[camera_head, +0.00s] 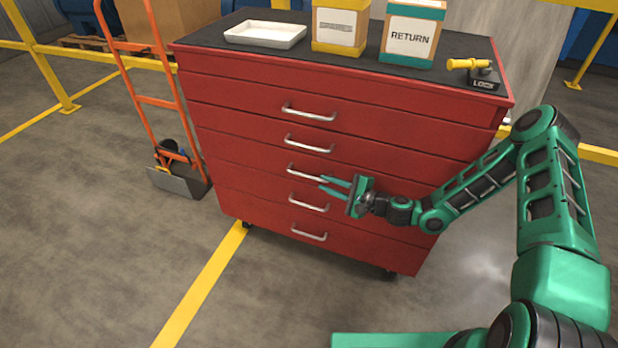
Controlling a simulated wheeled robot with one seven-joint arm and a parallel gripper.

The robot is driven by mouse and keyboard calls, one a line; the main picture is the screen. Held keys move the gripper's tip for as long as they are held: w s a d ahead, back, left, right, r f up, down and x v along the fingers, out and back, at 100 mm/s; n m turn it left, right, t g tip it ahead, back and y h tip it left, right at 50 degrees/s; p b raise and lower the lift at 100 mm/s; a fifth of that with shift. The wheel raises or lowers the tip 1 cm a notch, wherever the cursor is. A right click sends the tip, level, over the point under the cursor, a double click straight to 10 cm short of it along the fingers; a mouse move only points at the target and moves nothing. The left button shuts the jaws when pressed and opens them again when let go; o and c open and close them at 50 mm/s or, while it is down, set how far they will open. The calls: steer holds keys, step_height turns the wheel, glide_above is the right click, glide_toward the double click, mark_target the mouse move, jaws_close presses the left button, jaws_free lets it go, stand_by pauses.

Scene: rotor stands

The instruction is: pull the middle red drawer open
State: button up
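The red cabinet (250,160) has several red drawers stacked one above another, each with a silver bar handle. The middle drawer (262,174) looks flush with the cabinet front, and its handle (303,171) shows left of my gripper. My green gripper (322,183) is in front of the cabinet, with its two fingers apart and pointing left toward the handle's right end. The fingertips overlap that end in the picture. I cannot tell whether they touch it or are around it. The right part of the middle drawer is hidden behind my gripper and arm.
On the cabinet top are a white tray (264,35), a yellow box (339,26), a teal-edged box marked RETURN (409,38) and a lock device with a yellow handle (470,66). An orange hand truck (157,101) stands at left. The floor in front is clear.

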mark_target(313, 178)
steer(key=x, duration=0.8)
steer(key=shift+w+a, duration=0.25)
